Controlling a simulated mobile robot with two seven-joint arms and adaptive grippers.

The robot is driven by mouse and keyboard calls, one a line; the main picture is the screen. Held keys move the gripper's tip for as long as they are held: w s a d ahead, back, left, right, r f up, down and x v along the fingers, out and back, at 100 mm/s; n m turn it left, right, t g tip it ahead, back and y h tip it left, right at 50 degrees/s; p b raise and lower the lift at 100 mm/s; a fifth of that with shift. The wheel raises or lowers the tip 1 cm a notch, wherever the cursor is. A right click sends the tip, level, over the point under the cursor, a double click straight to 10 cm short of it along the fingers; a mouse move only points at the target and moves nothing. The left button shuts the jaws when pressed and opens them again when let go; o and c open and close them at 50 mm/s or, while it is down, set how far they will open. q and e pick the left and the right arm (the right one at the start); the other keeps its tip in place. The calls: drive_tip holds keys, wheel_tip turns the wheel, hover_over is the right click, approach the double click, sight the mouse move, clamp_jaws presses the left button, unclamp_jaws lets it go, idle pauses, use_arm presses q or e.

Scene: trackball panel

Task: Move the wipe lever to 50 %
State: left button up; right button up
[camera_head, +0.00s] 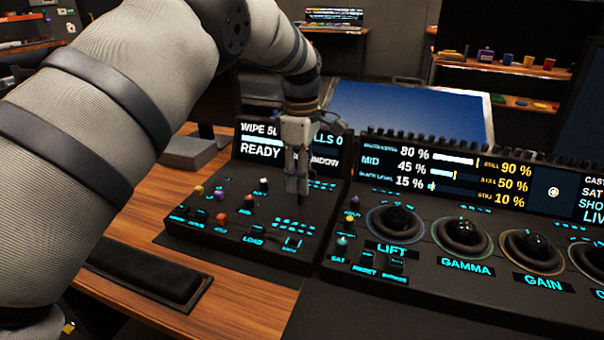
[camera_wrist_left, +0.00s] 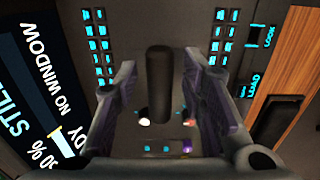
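The wipe lever (camera_wrist_left: 158,88) is a dark upright handle in the left wrist view. It stands between the two fingers of my left gripper (camera_wrist_left: 160,68), with a visible gap on each side. My left gripper is open around it, and I see no finger touching it. In the head view my left gripper (camera_head: 297,186) points down over the right part of the small control panel (camera_head: 222,243) and mostly hides the lever. The panel's display (camera_head: 260,150) reads "WIPE 50" and "READY"; my gripper covers its middle. My right gripper is not in view.
Coloured knobs (camera_head: 220,218) and small buttons sit left of my gripper on the panel. To the right is a larger panel with trackballs (camera_head: 461,232) and a wide display (camera_head: 450,172). A black wrist rest (camera_head: 150,275) lies on the wooden desk (camera_head: 250,305) in front.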

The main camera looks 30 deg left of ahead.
use_arm(q)
drive_tip(key=shift+r, duration=0.1)
wheel_tip(320, 180, up, 12)
drive_tip(key=shift+s, duration=0.25)
